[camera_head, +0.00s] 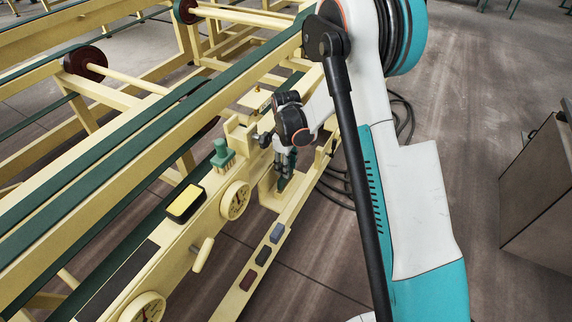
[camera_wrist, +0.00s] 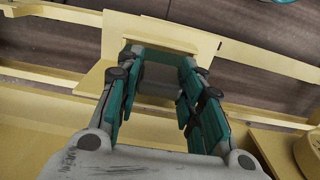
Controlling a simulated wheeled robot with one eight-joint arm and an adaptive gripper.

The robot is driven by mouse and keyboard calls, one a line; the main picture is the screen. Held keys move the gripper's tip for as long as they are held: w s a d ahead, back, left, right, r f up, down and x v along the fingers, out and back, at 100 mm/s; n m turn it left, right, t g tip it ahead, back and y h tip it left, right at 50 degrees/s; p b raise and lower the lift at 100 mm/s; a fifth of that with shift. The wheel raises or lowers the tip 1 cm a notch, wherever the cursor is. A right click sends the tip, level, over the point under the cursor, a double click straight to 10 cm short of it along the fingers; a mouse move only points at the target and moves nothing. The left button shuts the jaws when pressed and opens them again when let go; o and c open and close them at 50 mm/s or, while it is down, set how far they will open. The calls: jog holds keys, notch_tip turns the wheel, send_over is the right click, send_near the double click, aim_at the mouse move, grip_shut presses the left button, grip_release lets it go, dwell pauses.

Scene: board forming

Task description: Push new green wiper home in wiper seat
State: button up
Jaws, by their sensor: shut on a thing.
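My gripper (camera_head: 285,172) points down at the cream wiper seat (camera_head: 269,197) on the side of the machine frame. In the wrist view, the two green-padded fingers of my gripper (camera_wrist: 160,92) stand on either side of a dull grey-green block, which I take to be the wiper (camera_wrist: 162,74). The fingers are closed on its sides. The block lies against the cream seat (camera_wrist: 160,32), whose raised wall and rim show beyond the fingertips. How deep the wiper sits in the seat cannot be told. In the head view, the fingers mostly hide the wiper.
A green brush (camera_head: 222,154), a yellow-topped black pad (camera_head: 185,203) and a round dial (camera_head: 235,200) sit on the frame left of my gripper. A lower cream ledge (camera_head: 226,309) carries several coloured pieces. A brown cabinet (camera_head: 540,190) stands right, with open floor between.

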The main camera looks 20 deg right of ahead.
jog(key=shift+f, duration=1.9)
jog(key=o, duration=1.2)
notch_tip(320, 180, up, 12)
jog(key=shift+f, duration=0.1)
